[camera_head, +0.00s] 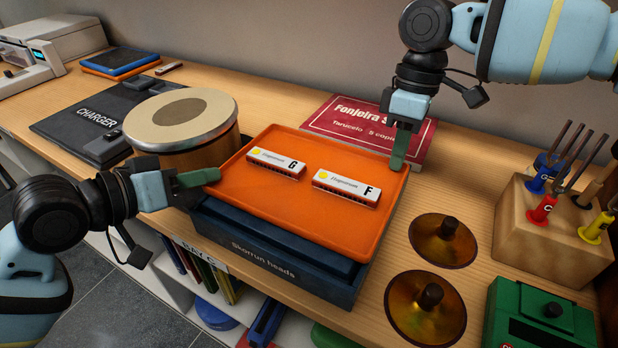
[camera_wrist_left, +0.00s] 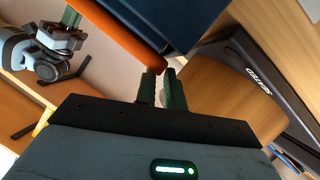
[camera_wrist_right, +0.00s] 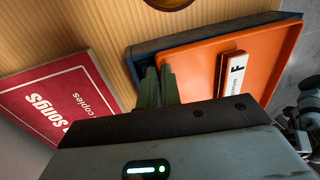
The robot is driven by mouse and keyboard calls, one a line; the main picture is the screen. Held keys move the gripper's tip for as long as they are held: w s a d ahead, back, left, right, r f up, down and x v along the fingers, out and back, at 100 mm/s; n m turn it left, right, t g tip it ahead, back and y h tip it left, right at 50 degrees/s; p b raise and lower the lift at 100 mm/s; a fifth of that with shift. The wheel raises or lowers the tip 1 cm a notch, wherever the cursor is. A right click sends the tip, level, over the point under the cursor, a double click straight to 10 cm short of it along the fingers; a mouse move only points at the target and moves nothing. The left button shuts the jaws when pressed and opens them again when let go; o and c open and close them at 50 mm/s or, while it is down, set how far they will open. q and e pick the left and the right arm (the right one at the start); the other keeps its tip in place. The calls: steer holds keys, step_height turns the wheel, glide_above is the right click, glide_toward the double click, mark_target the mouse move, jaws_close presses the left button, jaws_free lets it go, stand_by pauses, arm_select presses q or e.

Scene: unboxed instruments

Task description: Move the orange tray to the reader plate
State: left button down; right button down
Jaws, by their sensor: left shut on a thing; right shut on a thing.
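The orange tray (camera_head: 315,228) is at the middle of the head view, over a dark blue box (camera_head: 270,268) marked "Skorrun heads". It carries two white harmonicas, G (camera_head: 275,164) and F (camera_head: 346,188). My left gripper (camera_head: 212,176) is shut on the tray's left rim; the orange rim also shows in the left wrist view (camera_wrist_left: 122,38). My right gripper (camera_head: 398,158) is shut on the tray's right rim; the tray also shows in the right wrist view (camera_wrist_right: 270,75). I cannot tell whether the tray touches the box. No thing is clearly marked as the reader plate.
A round drum (camera_head: 182,120) stands close left of the tray, beside a black CHARGER mat (camera_head: 75,125). A red book (camera_head: 335,117) lies behind. Two brass cymbals (camera_head: 408,300), a wooden block of forks (camera_head: 535,225) and a green box (camera_head: 520,320) are to the right.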

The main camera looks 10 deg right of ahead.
steer(key=shift+r, duration=0.15)
